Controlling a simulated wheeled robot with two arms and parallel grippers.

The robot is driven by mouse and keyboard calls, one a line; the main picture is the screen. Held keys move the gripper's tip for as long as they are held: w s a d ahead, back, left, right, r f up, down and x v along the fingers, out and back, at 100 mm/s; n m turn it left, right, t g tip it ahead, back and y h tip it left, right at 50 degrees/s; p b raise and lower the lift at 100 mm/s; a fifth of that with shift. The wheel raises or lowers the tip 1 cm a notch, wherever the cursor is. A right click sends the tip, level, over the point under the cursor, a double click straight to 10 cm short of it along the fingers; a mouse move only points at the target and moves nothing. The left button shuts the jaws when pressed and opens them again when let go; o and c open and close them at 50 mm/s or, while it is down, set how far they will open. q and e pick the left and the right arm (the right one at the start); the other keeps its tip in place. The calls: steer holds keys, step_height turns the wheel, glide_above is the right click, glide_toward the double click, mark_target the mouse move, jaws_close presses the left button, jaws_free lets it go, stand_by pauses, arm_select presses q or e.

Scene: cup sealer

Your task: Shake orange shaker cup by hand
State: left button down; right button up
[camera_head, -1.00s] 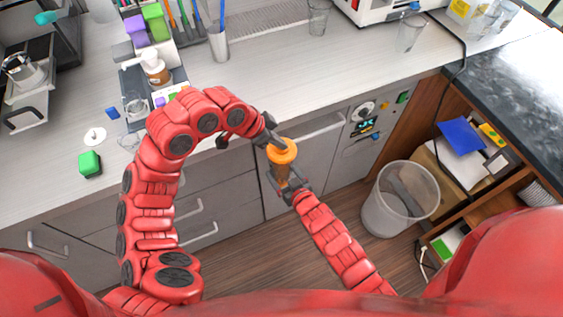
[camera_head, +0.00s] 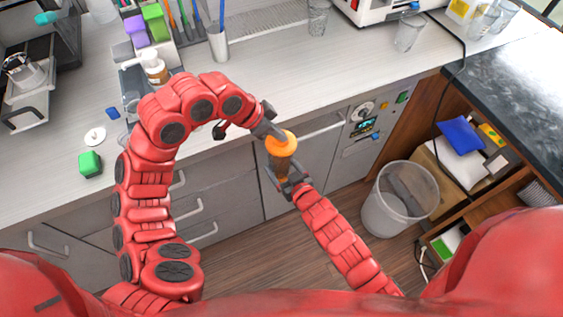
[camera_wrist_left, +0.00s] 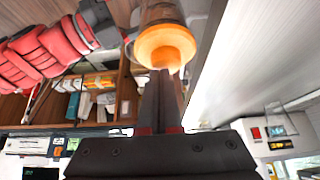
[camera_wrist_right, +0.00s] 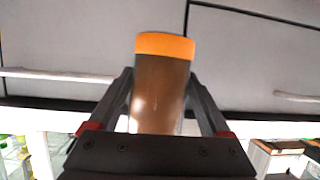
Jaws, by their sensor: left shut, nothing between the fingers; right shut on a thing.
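The orange shaker cup (camera_head: 281,143) has an orange lid and a see-through body with brown contents. It is held in the air in front of the counter. My right gripper (camera_head: 287,178) is shut around its body, which fills the space between the fingers in the right wrist view (camera_wrist_right: 160,95). My left gripper (camera_head: 275,131) is shut and empty, with its fingertips at the orange lid. In the left wrist view the lid (camera_wrist_left: 165,45) is just beyond the shut fingers; I cannot tell whether they touch it.
Clear glasses (camera_head: 409,33) stand at the back right. A see-through bin (camera_head: 400,200) stands on the floor at right.

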mark_target(286, 166)
steer(key=shift+w+r, duration=0.1)
